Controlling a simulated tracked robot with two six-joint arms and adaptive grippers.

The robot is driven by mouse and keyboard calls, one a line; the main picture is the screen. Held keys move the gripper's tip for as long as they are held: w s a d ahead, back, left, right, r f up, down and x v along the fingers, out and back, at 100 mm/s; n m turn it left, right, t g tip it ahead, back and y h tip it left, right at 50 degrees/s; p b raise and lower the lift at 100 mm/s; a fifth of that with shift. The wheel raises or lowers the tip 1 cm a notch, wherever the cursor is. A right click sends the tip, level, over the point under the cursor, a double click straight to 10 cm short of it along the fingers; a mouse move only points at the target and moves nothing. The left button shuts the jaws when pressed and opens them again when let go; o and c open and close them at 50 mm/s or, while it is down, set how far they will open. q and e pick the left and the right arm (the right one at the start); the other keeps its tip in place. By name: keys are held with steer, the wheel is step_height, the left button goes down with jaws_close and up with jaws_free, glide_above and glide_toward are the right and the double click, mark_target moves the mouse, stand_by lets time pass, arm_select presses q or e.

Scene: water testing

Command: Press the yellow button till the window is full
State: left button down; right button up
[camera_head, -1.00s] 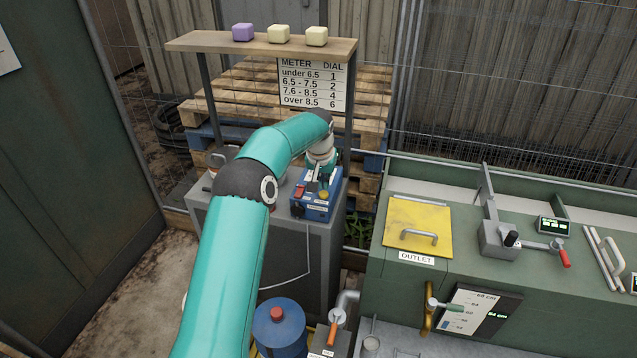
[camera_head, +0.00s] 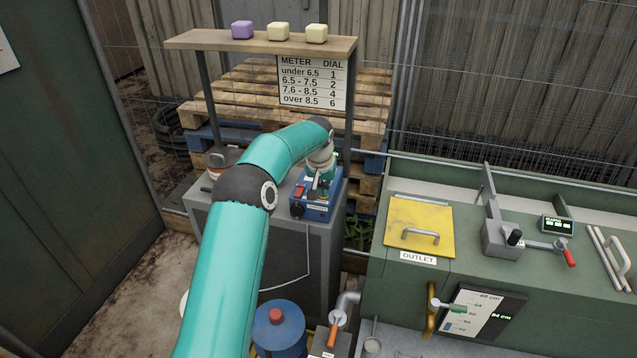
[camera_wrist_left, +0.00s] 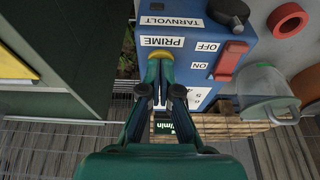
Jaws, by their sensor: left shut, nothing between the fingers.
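The blue box (camera_head: 318,212) stands on a grey cabinet in the middle of the head view. In the left wrist view its face (camera_wrist_left: 195,45) carries a PRIME label and a red OFF/ON switch (camera_wrist_left: 230,62). The yellow button (camera_wrist_left: 135,66) shows there only as a curved edge beside PRIME, the rest hidden by my fingers. My left gripper (camera_wrist_left: 160,62) is shut and empty, its tips at the button; I cannot tell whether they press it. In the head view the gripper (camera_head: 321,192) covers the button. I cannot make out the box's window. My right gripper is not in view.
A black knob (camera_wrist_left: 228,12) sits close to the switch. A shelf (camera_head: 262,44) with soft-coloured cubes stands above the box, on posts. A green tank (camera_head: 470,258) with a yellow outlet lid (camera_head: 420,222) stands at right. A blue drum (camera_head: 280,335) is below.

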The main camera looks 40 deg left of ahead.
arm_select(q)
steer(key=shift+r+p, duration=1.5)
steer(key=shift+r, duration=0.3)
